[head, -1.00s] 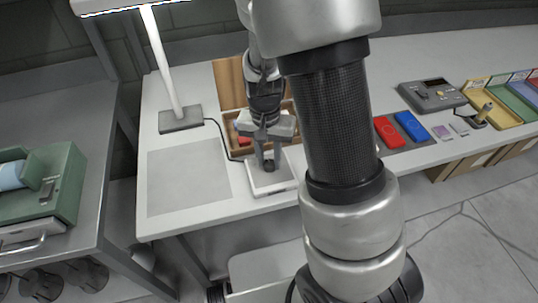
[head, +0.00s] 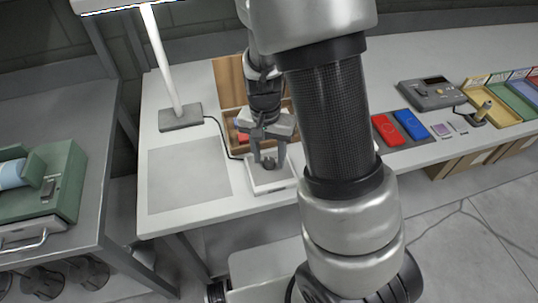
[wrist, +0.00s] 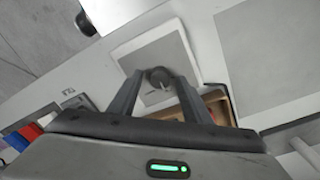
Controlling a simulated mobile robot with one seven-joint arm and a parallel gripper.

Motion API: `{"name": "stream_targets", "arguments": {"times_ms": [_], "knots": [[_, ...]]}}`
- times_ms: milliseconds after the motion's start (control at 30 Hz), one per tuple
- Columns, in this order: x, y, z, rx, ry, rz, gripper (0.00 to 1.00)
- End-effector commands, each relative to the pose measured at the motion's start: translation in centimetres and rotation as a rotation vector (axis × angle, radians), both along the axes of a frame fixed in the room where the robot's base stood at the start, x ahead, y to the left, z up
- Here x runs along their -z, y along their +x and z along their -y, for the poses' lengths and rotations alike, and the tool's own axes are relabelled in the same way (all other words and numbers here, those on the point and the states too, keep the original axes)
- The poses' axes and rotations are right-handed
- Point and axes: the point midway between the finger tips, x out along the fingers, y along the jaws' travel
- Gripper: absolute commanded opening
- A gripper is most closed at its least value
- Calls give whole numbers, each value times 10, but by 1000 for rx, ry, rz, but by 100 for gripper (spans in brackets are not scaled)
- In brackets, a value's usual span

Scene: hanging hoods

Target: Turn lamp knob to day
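The lamp knob (wrist: 157,75) is a dark round dial with a pale pointer mark, on a white control box (head: 270,183) at the front of the white table. The box also shows in the wrist view (wrist: 135,50). My gripper (head: 268,156) is above the box, with its fingertips on either side of the knob. In the wrist view the fingers (wrist: 158,76) stand apart, with a gap on each side of the knob. The lamp (head: 180,115) stands behind, its cable running to the box. The box's markings are too small to read.
A wooden box (head: 232,125) with red contents stands close behind my gripper. A grey mat (head: 188,175) lies clear to the left. Red and blue blocks (head: 409,124), a grey device (head: 432,94) and coloured trays (head: 490,95) are at the right.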

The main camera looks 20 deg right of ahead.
Motion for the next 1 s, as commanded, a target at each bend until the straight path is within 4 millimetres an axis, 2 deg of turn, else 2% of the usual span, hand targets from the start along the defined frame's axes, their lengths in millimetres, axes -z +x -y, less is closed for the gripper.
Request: {"name": "stream_targets", "arguments": {"times_ms": [167, 267, 367, 800, 1000], "knots": [[-2, 0, 0, 0, 1, -1, 44], [-11, 1, -1, -1, 1, 1, 44], [-28, 2, -2, -1, 1, 3, 44], [-133, 4, -6, 0, 1, 4, 44], [-163, 5, -7, 0, 1, 2, 44]]}}
